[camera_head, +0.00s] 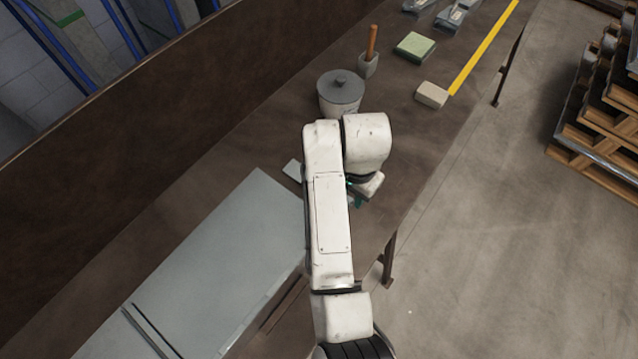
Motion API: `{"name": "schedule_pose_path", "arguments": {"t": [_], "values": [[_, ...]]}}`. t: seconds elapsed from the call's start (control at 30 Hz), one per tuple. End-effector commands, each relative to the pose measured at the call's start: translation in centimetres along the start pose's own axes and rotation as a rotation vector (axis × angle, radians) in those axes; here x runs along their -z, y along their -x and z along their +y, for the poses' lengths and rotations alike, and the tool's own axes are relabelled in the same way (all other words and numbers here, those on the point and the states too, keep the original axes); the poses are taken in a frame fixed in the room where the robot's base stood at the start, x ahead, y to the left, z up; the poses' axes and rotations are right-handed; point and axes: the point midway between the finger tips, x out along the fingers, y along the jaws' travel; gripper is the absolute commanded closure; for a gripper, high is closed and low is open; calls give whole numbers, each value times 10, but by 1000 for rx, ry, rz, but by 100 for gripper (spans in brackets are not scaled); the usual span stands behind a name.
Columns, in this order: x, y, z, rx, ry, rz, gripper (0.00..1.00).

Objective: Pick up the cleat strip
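My gripper (363,195) is low over the brown bench (240,140), just right of my forearm. Its fingers are small and mostly hidden by my own arm, with bits of green showing, so I cannot tell whether they are open or shut. A small flat grey piece (292,170) sticks out on the left side of my arm, and a bit of grey shows by the gripper. I cannot tell whether these are one strip, or whether it is the cleat strip. A large grey metal sheet (215,260) lies on the bench at lower left.
A lidded grey pot (341,95) stands beyond my arm. Behind it are a wooden-handled tool (372,42) in a small block, a green-topped block (415,46), a beige block (431,94) and a yellow strip (485,48). Wooden pallets (600,130) are stacked on the floor right.

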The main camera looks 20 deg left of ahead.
Motion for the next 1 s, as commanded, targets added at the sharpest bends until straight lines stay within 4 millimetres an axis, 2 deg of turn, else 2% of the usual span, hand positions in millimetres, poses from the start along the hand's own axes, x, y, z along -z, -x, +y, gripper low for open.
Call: {"name": "schedule_pose_path", "arguments": {"t": [0.23,0.57,0.9,1.0], "values": [[0,-34,1,-2,0,-2,67],[1,-41,1,0,-1,0,67],[0,-41,1,-1,0,0,100],[0,-41,1,-1,0,-1,100]]}}
